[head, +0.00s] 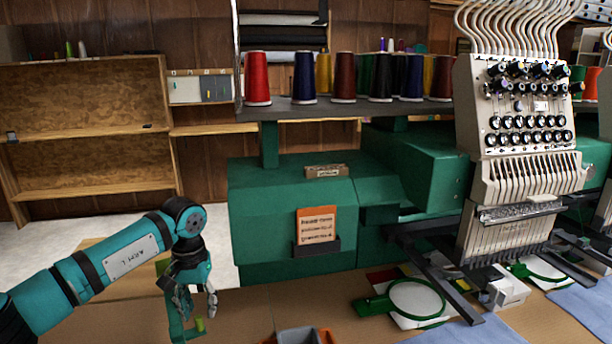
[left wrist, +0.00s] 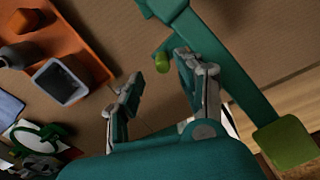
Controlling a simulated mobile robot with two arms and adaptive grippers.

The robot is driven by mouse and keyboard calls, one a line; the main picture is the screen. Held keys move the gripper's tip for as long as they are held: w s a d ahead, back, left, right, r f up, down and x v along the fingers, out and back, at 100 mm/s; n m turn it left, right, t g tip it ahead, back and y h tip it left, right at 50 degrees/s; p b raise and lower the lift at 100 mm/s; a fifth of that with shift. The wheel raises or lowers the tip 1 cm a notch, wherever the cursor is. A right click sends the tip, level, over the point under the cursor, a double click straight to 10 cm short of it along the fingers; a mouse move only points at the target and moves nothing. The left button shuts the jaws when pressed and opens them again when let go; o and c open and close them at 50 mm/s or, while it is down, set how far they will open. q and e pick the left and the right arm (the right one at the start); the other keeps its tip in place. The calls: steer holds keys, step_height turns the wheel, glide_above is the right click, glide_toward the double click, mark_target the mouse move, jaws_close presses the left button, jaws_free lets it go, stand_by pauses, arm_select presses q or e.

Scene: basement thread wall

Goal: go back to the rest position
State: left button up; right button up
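My left gripper (head: 196,300) hangs low over the brown tabletop (head: 120,318) at the lower left of the head view. In the left wrist view its two fingers (left wrist: 160,78) stand apart with nothing held between them. A small green cylinder (left wrist: 162,62) shows just beyond the gap between the fingertips; it also shows below the gripper in the head view (head: 199,324). A teal bar with a green pad (left wrist: 285,143) runs beside the right finger in the left wrist view. My right gripper is in neither view.
An orange tray (left wrist: 88,42) with a dark square cup (left wrist: 60,82) lies left of the gripper in the left wrist view. The green embroidery machine (head: 285,215), with thread cones on its shelf, stands behind the table. A green hoop (head: 417,298) lies to the right.

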arm_select(q)
steer(key=shift+r+p, duration=0.7)
steer(key=shift+r, duration=0.9)
steer(key=shift+r, duration=0.1)
